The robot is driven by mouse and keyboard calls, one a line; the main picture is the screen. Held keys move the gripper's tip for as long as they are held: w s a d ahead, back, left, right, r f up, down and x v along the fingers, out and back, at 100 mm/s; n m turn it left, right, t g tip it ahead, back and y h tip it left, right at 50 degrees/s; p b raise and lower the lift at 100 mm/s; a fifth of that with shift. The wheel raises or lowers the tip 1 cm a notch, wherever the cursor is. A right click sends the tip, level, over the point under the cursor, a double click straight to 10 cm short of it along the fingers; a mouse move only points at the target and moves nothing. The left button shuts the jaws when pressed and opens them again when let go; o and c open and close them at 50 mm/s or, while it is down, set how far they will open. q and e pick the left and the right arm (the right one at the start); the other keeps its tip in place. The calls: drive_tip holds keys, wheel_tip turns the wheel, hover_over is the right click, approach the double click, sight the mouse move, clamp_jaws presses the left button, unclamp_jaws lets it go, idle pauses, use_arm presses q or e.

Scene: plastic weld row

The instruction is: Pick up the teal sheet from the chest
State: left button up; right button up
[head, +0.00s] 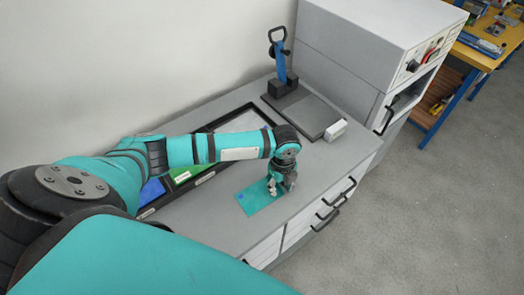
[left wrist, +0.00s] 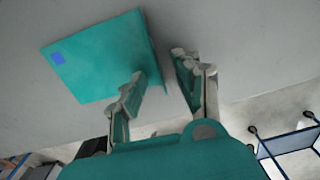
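The teal sheet (head: 259,197) lies flat on the grey top of the chest (head: 222,218), near its front edge, with a small blue square at its left corner. My left gripper (head: 279,188) points down at the sheet's right end. In the left wrist view, the sheet (left wrist: 95,58) shows at upper left. My left gripper (left wrist: 160,66) is open there, with a gap between its fingertips. One finger overlaps the sheet's near right part and the other is beyond its right edge. I cannot tell whether either finger touches it. My right gripper is not in view.
A black-edged tray (head: 206,178) with blue and green sheets lies behind my left arm, partly hidden. A lever press with a blue post (head: 280,62) and a small white block (head: 335,130) stand farther back. A grey machine (head: 365,45) adjoins the chest. Floor at right is clear.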

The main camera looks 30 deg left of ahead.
use_arm(q)
clamp_jaws()
drive_tip(key=shift+r, duration=0.2)
